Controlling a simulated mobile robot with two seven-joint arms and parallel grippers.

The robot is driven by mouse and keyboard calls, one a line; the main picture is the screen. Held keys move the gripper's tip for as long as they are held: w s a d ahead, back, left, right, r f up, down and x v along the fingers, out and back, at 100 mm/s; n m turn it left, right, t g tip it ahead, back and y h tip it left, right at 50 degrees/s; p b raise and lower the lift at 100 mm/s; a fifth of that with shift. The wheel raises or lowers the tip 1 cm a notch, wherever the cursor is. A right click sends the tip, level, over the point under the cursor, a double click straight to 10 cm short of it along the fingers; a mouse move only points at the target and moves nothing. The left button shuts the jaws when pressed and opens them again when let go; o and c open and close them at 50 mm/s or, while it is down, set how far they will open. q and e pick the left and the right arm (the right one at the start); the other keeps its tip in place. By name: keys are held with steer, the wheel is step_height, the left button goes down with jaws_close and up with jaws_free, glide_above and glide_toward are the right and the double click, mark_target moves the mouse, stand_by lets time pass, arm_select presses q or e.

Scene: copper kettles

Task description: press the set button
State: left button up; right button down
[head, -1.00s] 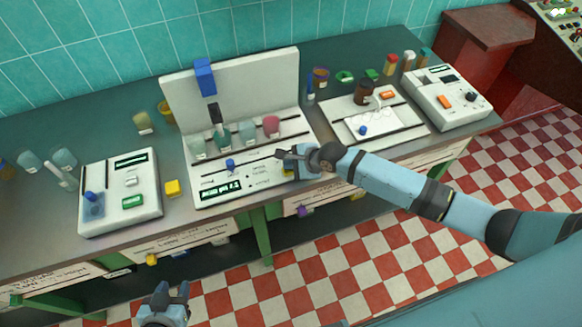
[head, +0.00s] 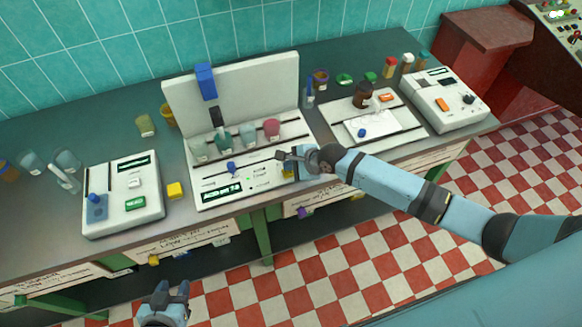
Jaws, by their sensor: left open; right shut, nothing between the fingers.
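The middle machine (head: 245,80) has a tall white back panel and a sloping white front panel (head: 215,183). The front panel carries a blue knob (head: 231,168), a lit green display (head: 221,192), small printed labels and tiny marks. I cannot read which mark is the set button. My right gripper (head: 281,155) is shut and empty over the right part of this panel. It hides part of the panel, and I cannot tell whether it touches it. My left gripper (head: 171,287) is open and empty, low in front of the bench.
A white device (head: 122,180) with a green button and a yellow block (head: 175,191) stand left of the machine. Several coloured cups sit on its shelf. A white tray unit (head: 378,122) and another device (head: 445,100) stand to the right.

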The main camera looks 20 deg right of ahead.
mark_target(291, 173)
steer(key=shift+r, duration=0.25)
step_height(291, 173, up, 2)
steer(key=shift+r+p, duration=0.15)
steer(key=shift+p, duration=0.7)
steer(key=shift+r, duration=1.35)
steer(key=s+n, duration=0.1)
steer(key=s+a+f+n, duration=0.1)
steer(key=s, duration=0.1)
steer(key=s+f+n+t, duration=0.1)
steer(key=shift+s+a+n, duration=0.3)
steer(key=shift+a+n, duration=0.1)
steer(key=s+d+f+n+t+h, duration=0.1)
steer(key=s+d+n, duration=0.2)
steer(key=s+n, duration=0.5)
steer(key=s+d+f+n+t+h, duration=0.2)
steer(key=s+d+n, duration=0.1)
steer(key=s+n, duration=0.5)
steer(key=s, duration=0.3)
steer(key=shift+s+n+h, duration=0.3)
steer(key=shift+s+n, duration=0.1)
